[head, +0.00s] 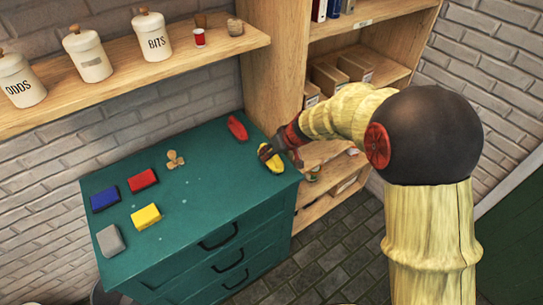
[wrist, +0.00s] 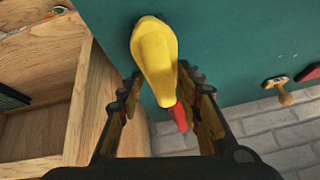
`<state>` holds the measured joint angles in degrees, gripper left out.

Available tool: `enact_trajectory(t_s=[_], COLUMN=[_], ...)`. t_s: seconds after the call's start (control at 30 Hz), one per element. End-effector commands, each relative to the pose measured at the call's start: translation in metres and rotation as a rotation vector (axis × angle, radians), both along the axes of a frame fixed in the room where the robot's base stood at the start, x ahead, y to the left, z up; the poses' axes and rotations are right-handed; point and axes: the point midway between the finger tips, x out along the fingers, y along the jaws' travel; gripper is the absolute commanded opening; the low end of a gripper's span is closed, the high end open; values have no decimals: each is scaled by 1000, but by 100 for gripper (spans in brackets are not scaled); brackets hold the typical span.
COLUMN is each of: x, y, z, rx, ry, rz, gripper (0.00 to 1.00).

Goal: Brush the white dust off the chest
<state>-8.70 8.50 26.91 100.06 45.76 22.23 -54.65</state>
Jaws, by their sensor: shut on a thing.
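The green chest (head: 200,205) has a flat top with a few small white dust specks (head: 165,214) near its middle and front. My gripper (head: 277,152) is at the right end of the top, shut on a yellow rounded piece (head: 268,163). In the wrist view the yellow piece (wrist: 155,62) lies between the fingers (wrist: 166,105) and points over the green top. I cannot tell whether it touches the top, and no bristles show. A similar red piece (head: 237,127) lies at the back right of the top; it also shows behind the yellow piece in the wrist view (wrist: 181,118).
Blue (head: 104,199), red (head: 142,181), yellow (head: 146,216) and grey (head: 110,240) blocks lie on the left of the top. A small wooden item (head: 175,159) lies at the back. A wooden shelf unit (head: 272,75) stands at the right. The front middle is clear.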

Motion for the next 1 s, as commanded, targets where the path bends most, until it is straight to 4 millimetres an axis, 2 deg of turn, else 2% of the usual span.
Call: enact_trajectory(t_s=[0.1, 0.7, 1.0], x=[3, 11, 12], y=[-1, -2, -2], z=[25, 77, 82], rx=[-2, -1, -1], ry=[-4, -1, 0], rz=[0, -3, -4], gripper=[8, 8, 8])
